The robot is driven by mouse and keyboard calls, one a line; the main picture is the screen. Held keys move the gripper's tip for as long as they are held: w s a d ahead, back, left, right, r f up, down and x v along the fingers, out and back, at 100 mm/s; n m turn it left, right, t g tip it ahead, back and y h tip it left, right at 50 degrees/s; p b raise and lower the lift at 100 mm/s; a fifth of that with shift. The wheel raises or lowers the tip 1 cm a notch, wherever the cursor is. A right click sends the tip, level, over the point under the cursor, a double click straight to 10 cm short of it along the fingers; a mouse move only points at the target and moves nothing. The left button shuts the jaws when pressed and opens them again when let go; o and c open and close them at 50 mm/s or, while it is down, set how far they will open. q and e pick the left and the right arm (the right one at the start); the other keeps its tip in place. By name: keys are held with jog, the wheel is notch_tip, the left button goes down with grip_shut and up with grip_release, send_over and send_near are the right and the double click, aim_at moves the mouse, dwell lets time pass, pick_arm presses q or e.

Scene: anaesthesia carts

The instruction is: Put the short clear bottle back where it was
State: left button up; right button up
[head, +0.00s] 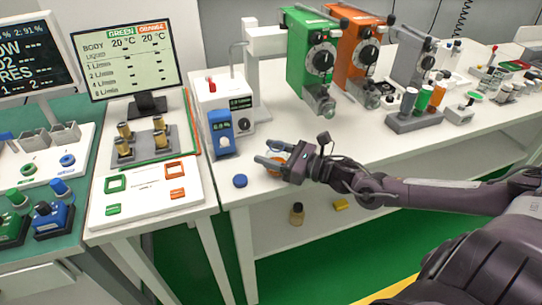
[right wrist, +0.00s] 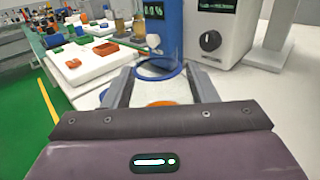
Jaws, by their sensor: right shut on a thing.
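My right gripper (head: 269,162) is low over the front left corner of the white bench. In the right wrist view its fingers (right wrist: 161,88) are shut on the short clear bottle (right wrist: 160,88), a see-through body with a blue ring at its far end and orange at its near end. In the head view the gripper mostly hides the bottle; only some orange shows between the fingers. I cannot tell whether the bottle touches the bench. My left gripper is not in view.
A blue meter (head: 221,133) stands close behind the gripper, beside a white box (head: 243,112). A round blue cap (head: 240,181) lies just left of the fingers. An amber bottle (head: 297,214) stands on the shelf below.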

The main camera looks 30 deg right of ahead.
jog(key=shift+f, duration=0.25)
jog(key=shift+f, duration=0.15)
jog(key=o, duration=1.1)
jog(key=shift+c, duration=0.2)
jog(key=shift+r, duration=0.25)
jog(key=p+v, duration=0.4)
jog(key=v, duration=0.8)
